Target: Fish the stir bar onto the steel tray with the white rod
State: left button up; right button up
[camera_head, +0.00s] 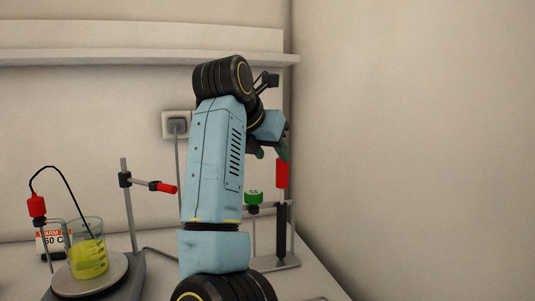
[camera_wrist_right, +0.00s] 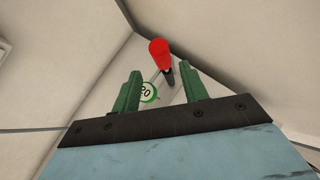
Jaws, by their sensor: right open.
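My right gripper (camera_head: 268,153) is open, close to the top of an upright tool with a red handle (camera_head: 281,173) and black lower part, held in a small stand at the right. In the right wrist view the red handle (camera_wrist_right: 161,52) lies just beyond my open green fingers (camera_wrist_right: 160,84), with nothing between them. A glass beaker (camera_head: 88,238) with yellow-green liquid stands on a round hotplate (camera_head: 88,277) at the left. I cannot make out a stir bar, a white rod or the steel tray for certain. My left gripper is not in view.
A red-ended clamp (camera_head: 163,188) sticks out from a post. A red-topped probe (camera_head: 37,206) stands left of the beaker. A shelf (camera_head: 130,58) runs above.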

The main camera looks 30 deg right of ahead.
aim_at(280, 165)
jog(key=shift+x, duration=4.15)
grip_shut()
